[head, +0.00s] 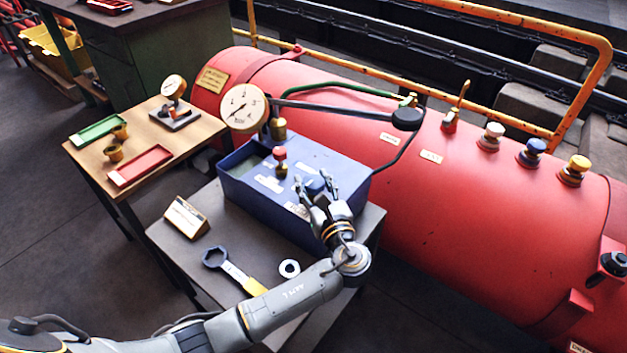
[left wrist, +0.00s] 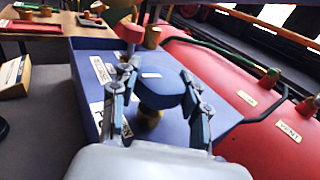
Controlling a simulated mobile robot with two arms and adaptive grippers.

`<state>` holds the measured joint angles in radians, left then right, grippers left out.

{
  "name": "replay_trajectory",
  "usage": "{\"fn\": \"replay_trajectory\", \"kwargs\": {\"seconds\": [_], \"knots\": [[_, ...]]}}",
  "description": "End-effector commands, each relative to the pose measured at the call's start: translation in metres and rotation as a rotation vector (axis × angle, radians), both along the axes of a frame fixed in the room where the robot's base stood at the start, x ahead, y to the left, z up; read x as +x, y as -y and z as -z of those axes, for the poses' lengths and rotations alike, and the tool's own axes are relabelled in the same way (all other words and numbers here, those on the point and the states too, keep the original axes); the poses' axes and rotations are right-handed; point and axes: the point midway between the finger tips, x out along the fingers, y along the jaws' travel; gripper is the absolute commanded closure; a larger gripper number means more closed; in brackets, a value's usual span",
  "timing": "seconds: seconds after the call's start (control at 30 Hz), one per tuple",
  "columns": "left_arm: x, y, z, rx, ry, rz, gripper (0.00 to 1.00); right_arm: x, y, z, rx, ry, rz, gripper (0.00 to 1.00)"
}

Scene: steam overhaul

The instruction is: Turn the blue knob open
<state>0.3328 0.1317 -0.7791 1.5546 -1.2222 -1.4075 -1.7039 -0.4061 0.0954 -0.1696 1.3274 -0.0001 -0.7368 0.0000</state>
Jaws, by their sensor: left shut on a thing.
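A blue knob (head: 315,186) on a brass stem stands on top of the blue box (head: 318,152). The knob also shows large in the left wrist view (left wrist: 160,88), with a small white mark on its top. My left gripper (head: 316,178) is shut on this knob, with one finger on each side, as the left wrist view also shows (left wrist: 158,84). A red knob (head: 280,156) stands on the same box, to the left of the blue one. Another blue-topped valve (head: 532,151) stands on the red tank (head: 440,190). My right gripper is out of view.
A pressure gauge (head: 243,107) stands behind the box. A wrench (head: 230,268), a white ring (head: 289,268) and a small sign (head: 187,217) lie or stand on the grey table in front. A wooden table (head: 90,160) with red and green trays is at left.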

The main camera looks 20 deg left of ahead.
Motion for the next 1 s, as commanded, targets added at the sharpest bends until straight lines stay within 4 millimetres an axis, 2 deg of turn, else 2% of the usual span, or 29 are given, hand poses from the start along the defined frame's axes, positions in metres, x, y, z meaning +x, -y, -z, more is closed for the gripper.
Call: {"fn": "replay_trajectory", "kwargs": {"seconds": [0.37,0.4,0.5,0.83,1.0], "knots": [[0.001,-0.001,-0.001,0.001,0.003,-0.005,0.86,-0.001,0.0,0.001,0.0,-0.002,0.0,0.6],[0.001,-0.001,-0.001,0.001,0.003,-0.004,0.51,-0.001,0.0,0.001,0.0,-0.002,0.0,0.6],[0.001,-0.001,-0.001,0.0,0.002,-0.004,0.31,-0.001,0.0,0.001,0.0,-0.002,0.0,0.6],[-0.001,0.0,0.0,-0.001,0.001,-0.003,0.31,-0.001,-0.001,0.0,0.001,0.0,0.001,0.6],[-0.014,0.011,0.001,-0.003,0.0,0.0,0.31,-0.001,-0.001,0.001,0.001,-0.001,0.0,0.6]]}}
